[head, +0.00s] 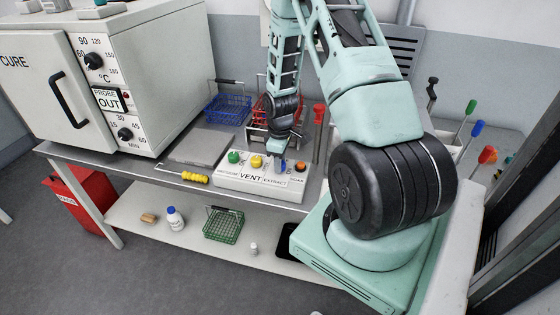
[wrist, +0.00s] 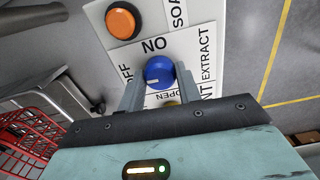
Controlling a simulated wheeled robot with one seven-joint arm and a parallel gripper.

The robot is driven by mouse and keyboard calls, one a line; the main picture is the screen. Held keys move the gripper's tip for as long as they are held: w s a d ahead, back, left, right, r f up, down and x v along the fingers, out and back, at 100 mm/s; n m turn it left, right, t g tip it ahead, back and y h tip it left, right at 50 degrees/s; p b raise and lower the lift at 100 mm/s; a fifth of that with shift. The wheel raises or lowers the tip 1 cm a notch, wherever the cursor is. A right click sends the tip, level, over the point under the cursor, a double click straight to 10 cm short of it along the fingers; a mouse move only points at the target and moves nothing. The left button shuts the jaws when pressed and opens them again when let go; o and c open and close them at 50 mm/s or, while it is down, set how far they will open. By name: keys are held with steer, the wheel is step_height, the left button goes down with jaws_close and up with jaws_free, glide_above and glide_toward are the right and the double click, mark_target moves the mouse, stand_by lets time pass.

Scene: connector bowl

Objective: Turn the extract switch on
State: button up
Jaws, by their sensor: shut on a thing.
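The extract switch is a blue round knob (wrist: 159,71) on a white control panel (head: 232,197). In the wrist view its white mark shows on the knob's left side, on the side of the OFF label; the ON label lies above the knob. My gripper (wrist: 160,88) is shut on the blue knob, with one finger on each side. In the head view my gripper (head: 279,150) reaches down to the panel from behind, and the blue knob (head: 280,166) shows partly below it.
A green knob (head: 234,157), a yellow knob (head: 256,161) and an orange knob (head: 300,167) share the panel. Blue (head: 228,106) and red wire baskets stand behind. A white oven (head: 140,80) stands at left. A yellow-handled tool (head: 194,177) lies at the bench's front edge.

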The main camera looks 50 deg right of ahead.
steer(key=m+b, duration=0.1)
steer(key=m, duration=0.7)
steer(key=shift+m+b, duration=0.4)
steer(key=m, duration=0.4)
steer(key=shift+m, duration=0.3)
steer(key=shift+m+b, duration=0.35)
steer(key=shift+m, duration=1.85)
steer(key=o, duration=1)
steer(key=shift+c, duration=0.2)
step_height(320, 180, up, 17)
steer(key=b, duration=0.1)
steer(key=shift+r, duration=0.2)
